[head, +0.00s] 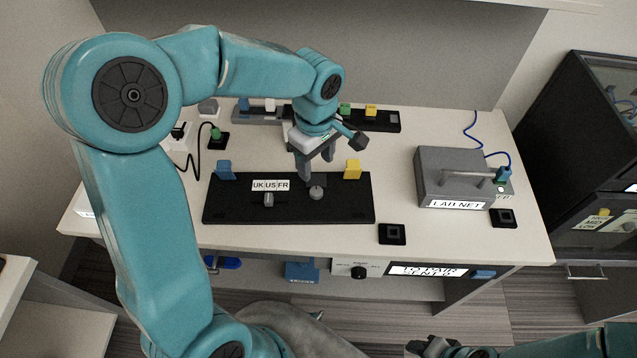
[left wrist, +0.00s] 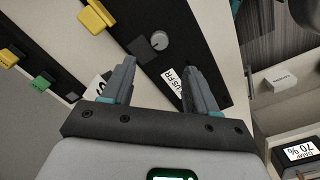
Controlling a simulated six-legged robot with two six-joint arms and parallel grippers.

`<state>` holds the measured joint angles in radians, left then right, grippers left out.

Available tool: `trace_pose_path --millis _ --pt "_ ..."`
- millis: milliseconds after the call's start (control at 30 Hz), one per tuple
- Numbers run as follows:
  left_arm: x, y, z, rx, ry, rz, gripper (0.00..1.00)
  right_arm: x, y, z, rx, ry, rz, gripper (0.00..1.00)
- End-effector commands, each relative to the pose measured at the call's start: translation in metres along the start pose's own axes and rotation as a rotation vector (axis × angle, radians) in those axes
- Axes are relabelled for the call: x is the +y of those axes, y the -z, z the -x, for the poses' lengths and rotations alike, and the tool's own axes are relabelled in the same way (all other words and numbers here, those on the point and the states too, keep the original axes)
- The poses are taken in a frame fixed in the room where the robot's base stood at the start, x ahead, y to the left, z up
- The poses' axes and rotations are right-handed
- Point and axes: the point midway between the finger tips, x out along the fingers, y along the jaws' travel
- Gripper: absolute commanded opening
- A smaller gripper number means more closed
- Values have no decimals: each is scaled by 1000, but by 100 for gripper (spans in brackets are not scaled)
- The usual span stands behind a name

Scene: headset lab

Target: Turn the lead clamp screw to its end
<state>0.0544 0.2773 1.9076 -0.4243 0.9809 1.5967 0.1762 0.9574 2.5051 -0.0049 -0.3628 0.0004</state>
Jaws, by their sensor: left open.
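A black board (head: 230,208) lies on the white table and carries a label reading UK US FR (head: 270,185). A round grey knob (head: 317,193), which looks like the clamp screw, sits right of a grey slider (head: 269,200). In the left wrist view the knob (left wrist: 160,40) shows beyond the fingertips, with a line on its face. My left gripper (head: 305,178) points down just behind and above the knob. In the left wrist view its fingers (left wrist: 157,70) are apart with nothing between them. My right gripper (head: 438,347) is at the bottom edge, partly cut off.
A blue block (head: 225,170) and a yellow block (head: 352,170) stand at the board's back corners. A grey LAB NET box (head: 455,175) with a handle stands to the right. Black square pads (head: 392,234) lie near the front edge. Another black strip (head: 375,122) is behind.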

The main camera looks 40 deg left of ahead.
Motion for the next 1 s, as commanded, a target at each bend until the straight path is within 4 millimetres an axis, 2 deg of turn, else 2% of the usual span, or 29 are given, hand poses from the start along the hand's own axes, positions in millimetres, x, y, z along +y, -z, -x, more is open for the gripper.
trace_pose_path --millis 33,200,400,600,833,867,1000 --pt "-1 0 -14 -1 7 0 59 0 0 0 0 0 0 43" --pt "0 -1 -54 -2 6 0 59 0 0 0 0 0 0 43" --pt "2 -1 -87 0 4 -1 59 0 0 0 0 0 0 43" --pt "5 -1 -100 0 1 0 59 0 0 1 0 0 0 43" --pt "6 0 -100 0 -1 0 59 0 0 1 0 0 0 43" --pt "6 0 -100 0 -1 0 55 0 0 1 0 0 0 43" --pt "5 0 -100 0 -1 0 10 0 0 0 0 0 0 43"
